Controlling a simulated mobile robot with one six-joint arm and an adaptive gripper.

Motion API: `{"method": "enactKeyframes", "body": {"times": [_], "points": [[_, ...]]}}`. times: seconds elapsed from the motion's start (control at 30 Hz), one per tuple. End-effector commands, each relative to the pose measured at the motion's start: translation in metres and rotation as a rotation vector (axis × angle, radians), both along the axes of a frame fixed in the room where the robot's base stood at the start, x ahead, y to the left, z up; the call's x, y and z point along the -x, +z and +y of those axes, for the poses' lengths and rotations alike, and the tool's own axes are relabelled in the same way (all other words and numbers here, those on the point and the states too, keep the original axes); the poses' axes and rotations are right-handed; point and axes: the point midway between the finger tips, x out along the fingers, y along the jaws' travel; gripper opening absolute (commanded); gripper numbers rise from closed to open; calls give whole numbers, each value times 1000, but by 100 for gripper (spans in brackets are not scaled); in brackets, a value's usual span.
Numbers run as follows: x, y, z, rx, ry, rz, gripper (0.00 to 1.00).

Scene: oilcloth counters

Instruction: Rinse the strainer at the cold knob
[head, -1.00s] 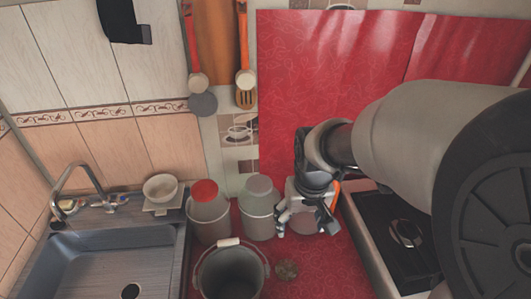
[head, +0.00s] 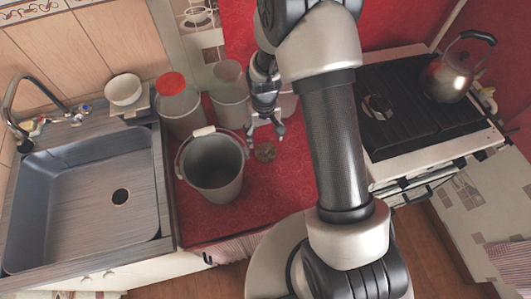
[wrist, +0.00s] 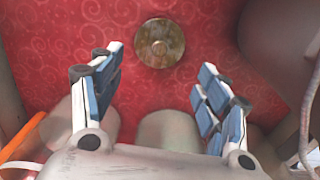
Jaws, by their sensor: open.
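The strainer (head: 265,152), a small round brownish metal disc with a central knob, lies flat on the red oilcloth. It also shows in the wrist view (wrist: 160,43), beyond and between my fingertips. My gripper (head: 266,133) is open and empty, pointing down just behind the strainer, apart from it. The cold knob (head: 86,108), marked blue, is on the tap fitting at the back of the grey sink (head: 80,215), far to the left. The curved spout (head: 10,100) stands left of the knob.
A grey bucket (head: 213,170) with a raised handle stands left of the strainer. A red-lidded container (head: 180,110) and a pale-lidded one (head: 229,100) stand behind it. A white bowl (head: 123,90) sits behind the sink. A stove with a kettle (head: 453,75) is at right.

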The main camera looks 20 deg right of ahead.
Motion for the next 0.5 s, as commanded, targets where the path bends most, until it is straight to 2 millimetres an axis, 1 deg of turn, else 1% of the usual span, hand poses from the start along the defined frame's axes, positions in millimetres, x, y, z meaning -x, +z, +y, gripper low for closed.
{"method": "enactKeyframes", "body": {"times": [0.03,0.1,0.2,0.37,0.5], "points": [[1,-12,0,0,0,3,69],[0,-21,0,0,0,1,69],[0,-28,0,0,0,1,69],[1,-34,0,0,0,-1,69],[6,-52,-2,0,0,2,69]]}}
